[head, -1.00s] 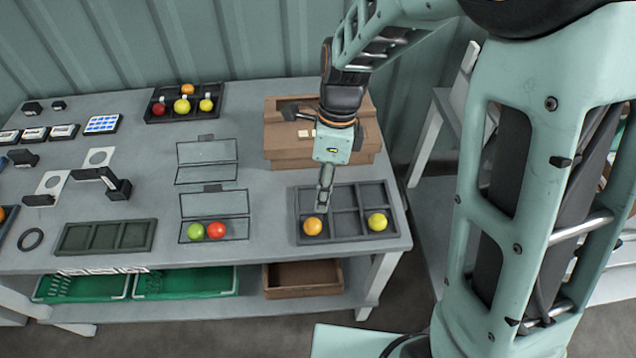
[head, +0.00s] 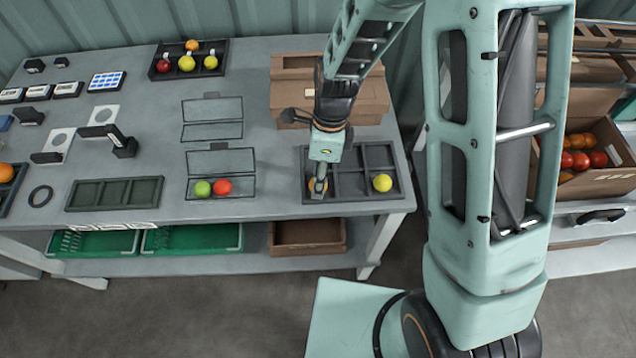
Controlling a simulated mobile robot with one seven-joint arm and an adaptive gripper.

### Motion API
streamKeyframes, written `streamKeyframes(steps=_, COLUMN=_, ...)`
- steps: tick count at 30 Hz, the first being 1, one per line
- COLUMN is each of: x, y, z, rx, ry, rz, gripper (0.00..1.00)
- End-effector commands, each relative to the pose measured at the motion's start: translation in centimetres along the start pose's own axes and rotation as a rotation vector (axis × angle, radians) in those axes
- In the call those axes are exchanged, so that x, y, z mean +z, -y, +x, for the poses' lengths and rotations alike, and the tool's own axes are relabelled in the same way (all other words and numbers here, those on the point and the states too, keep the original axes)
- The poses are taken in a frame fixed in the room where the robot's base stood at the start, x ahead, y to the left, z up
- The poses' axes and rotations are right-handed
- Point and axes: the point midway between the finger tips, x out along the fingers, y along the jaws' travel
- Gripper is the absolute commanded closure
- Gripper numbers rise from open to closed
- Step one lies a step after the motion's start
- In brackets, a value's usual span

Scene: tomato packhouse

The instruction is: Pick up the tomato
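My gripper (head: 318,187) points down into the front left compartment of a dark compartment tray (head: 352,197) at the right of the table. A yellow tomato (head: 382,182) lies in the front right compartment of the same tray. A green tomato (head: 203,188) and a red tomato (head: 222,186) lie side by side in a thin outlined frame left of the tray.
A brown box (head: 365,97) stands behind the tray. A black rack (head: 172,77) at the back holds several fruits. An empty dark tray (head: 85,196) lies front left. A crate of tomatoes (head: 608,178) stands at the right.

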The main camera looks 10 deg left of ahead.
Motion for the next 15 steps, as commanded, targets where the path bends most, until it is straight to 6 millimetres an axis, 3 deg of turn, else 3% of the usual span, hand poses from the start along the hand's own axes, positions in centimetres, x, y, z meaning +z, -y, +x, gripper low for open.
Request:
streamKeyframes(steps=8, x=0.0, y=0.02, z=0.35, rx=-0.001, ry=0.0, rz=0.0, gripper=0.65)
streamKeyframes(steps=12, x=0.0, y=0.02, z=0.34, rx=-0.001, ry=0.0, rz=0.001, gripper=0.79)
streamKeyframes(steps=15, x=0.0, y=0.02, z=0.33, rx=-0.001, ry=0.0, rz=0.001, gripper=0.81)
